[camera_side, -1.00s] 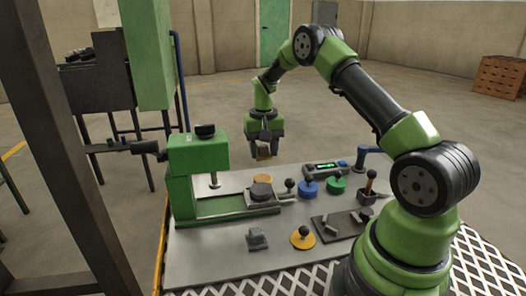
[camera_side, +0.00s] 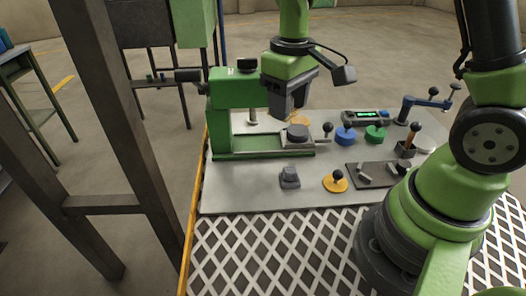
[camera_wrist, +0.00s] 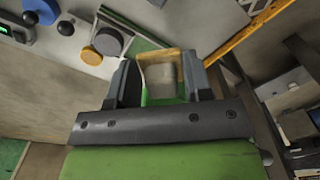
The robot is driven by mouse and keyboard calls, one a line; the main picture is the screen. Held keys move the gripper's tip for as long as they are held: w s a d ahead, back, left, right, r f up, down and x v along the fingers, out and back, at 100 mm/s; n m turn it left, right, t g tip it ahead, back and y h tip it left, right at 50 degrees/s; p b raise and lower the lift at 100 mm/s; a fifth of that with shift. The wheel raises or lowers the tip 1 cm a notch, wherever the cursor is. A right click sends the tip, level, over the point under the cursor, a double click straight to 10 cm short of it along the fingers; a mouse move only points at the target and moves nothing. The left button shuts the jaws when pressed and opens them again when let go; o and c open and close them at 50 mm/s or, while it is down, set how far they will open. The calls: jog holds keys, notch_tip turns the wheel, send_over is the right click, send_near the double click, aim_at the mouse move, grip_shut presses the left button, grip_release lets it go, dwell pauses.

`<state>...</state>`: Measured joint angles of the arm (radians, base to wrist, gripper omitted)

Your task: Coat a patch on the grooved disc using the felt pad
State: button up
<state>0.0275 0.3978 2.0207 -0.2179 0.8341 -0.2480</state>
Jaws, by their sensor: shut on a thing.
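In the wrist view, my gripper (camera_wrist: 160,82) is shut on a pale grey block (camera_wrist: 161,74), apparently the felt pad. The disc (camera_wrist: 108,42) is left of the jaws there, apart from the pad. A tan edge (camera_wrist: 172,53) shows behind the pad. In the side view the pad is hidden, and a tan round piece (camera_side: 301,118) shows partly behind the disc.
The green press (camera_side: 222,118) stands left of the disc. A black-balled lever (camera_side: 327,130), blue knob (camera_side: 345,136) and green knob (camera_side: 375,135) are to the right. The bench front left is clear.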

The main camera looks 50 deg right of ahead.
send_over(306, 135)
notch_tip(306, 135, down, 3)
jog(key=shift+s+f, duration=0.15)
jog(key=shift+f, duration=3.25)
jog(key=shift+w+d+f, duration=0.1)
jog(key=shift+w+f, duration=0.35)
jog(key=shift+w, duration=0.05)
jog(key=shift+w+d+f, duration=0.1)
jog(key=shift+w+d, duration=0.15)
jog(key=shift+w, duration=0.5)
jog(key=shift+w+d+f, duration=0.1)
jog(key=shift+w+d, duration=0.15)
jog(key=shift+w, duration=0.45)
jog(key=shift+s+a+r, duration=0.1)
jog(key=shift+s+a, duration=0.2)
jog(key=shift+s, duration=0.6)
jog(key=shift+s+a, duration=0.3)
jog(key=shift+s, duration=0.55)
jog(key=shift+s+r, duration=0.15)
jog(key=shift+s, duration=0.05)
notch_tip(306, 135, up, 8)
jog(key=shift+f, duration=0.25)
